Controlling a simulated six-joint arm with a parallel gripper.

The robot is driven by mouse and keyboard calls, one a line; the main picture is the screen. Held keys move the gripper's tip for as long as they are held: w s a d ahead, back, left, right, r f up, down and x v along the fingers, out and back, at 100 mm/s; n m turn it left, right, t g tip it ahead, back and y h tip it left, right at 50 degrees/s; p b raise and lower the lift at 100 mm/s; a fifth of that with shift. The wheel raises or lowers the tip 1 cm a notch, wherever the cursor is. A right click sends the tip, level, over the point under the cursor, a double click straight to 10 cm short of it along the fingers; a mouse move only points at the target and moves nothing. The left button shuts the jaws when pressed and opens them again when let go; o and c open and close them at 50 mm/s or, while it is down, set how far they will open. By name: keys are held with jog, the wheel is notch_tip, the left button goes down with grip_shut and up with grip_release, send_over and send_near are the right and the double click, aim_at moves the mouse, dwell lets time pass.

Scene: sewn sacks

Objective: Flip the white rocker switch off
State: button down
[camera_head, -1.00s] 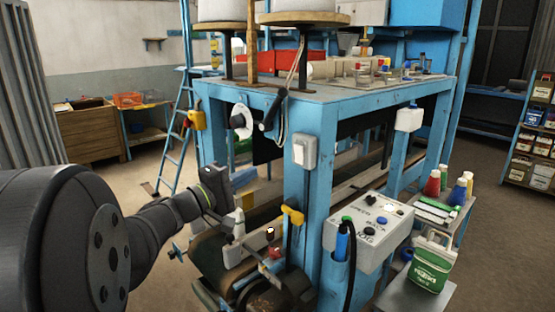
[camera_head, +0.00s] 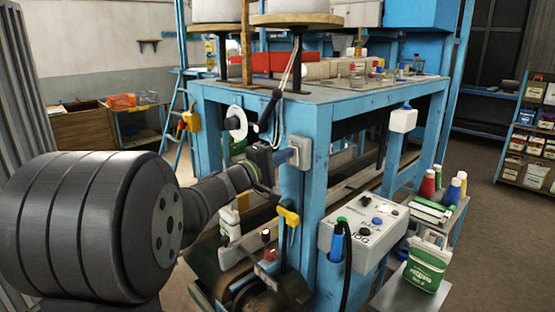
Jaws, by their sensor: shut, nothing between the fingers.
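The white rocker switch (camera_head: 300,152) is a pale grey-white box on the upper part of the blue front post of the machine frame. My gripper (camera_head: 288,157) is at the left side of the switch, with its fingertips pointing right at it. The tips look at or very near the switch face; I cannot tell whether they touch. The fingers are shut with nothing between them. The gripper hides part of the switch's left side, and the rocker's position is too small to tell.
A control panel with buttons (camera_head: 364,222) sits lower right of the post. A yellow-handled lever (camera_head: 288,214) stands just below my gripper. A black cable and white disc (camera_head: 236,122) hang to the left. A green-labelled container (camera_head: 426,264) stands at lower right.

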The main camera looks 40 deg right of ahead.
jog(key=shift+d+r, duration=0.1)
jog(key=shift+d, duration=0.1)
dwell(0.3)
jog(key=a+r, duration=0.1)
jog(key=a, duration=1.3)
jog(key=shift+r, duration=0.35)
jog(key=shift+d, duration=0.15)
